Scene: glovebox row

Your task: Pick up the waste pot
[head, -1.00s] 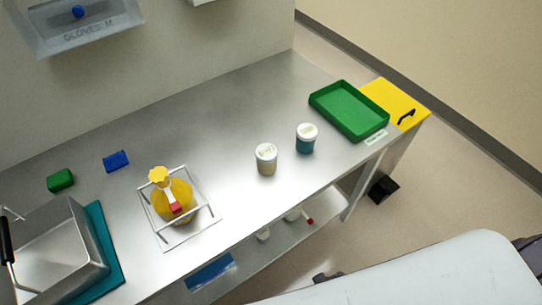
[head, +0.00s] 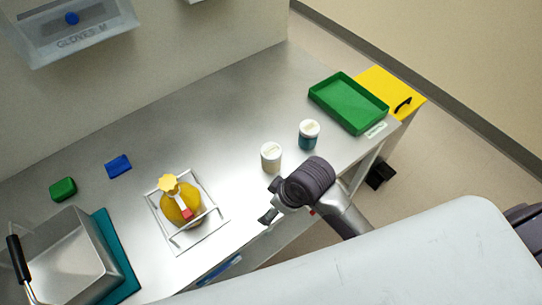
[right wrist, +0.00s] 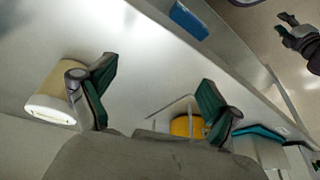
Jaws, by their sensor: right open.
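Two small pots with white lids stand upright on the steel bench. One is pale beige (head: 271,157); the other is teal (head: 308,135), just behind it to the right. Their lid writing is too small to read, so I cannot tell which is the waste pot. My right gripper (head: 267,201) is in front of the beige pot, apart from it, open and empty. In the right wrist view, the beige pot (right wrist: 58,93) lies left of the open fingers (right wrist: 155,98), outside them. My left gripper (right wrist: 283,25) shows small at upper right, with its fingers apart.
A yellow flask (head: 181,208) sits in a wire rack (head: 208,236) left of my right gripper. A green tray (head: 350,122) and yellow bin (head: 405,90) are at the right end. A steel box (head: 68,255) stands at left. The bench behind the pots is clear.

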